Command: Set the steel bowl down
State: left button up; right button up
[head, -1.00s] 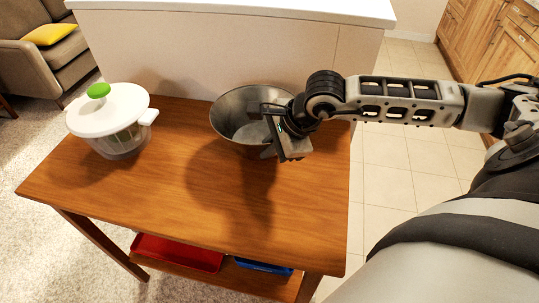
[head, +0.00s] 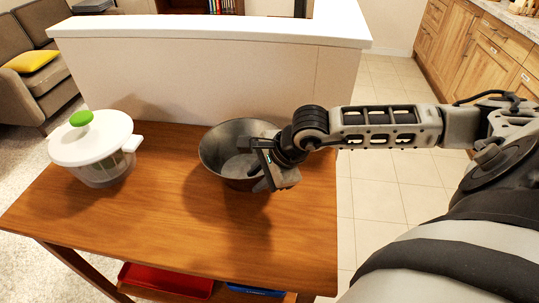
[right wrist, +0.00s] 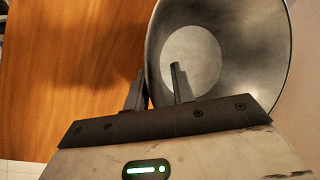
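The steel bowl (head: 222,150) is upright over the right back part of the wooden table, and its inside shows in the right wrist view (right wrist: 240,50). My right gripper (head: 265,178) is at its near right rim. In the right wrist view, one finger of the right gripper (right wrist: 158,78) is outside the wall and one inside, with the rim between them. Whether the bowl's base touches the table is hard to tell. My left gripper is not in view.
A salad spinner (head: 92,148) with a white lid and green knob stands at the table's left. The wooden table (head: 130,215) is clear in front and between them. A white-topped partition (head: 210,85) stands behind. Red (head: 165,280) and blue (head: 255,290) trays are below.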

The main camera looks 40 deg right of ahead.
jog(key=v, duration=1)
jog(key=shift+s+r, duration=0.2)
jog(key=shift+r, duration=0.15)
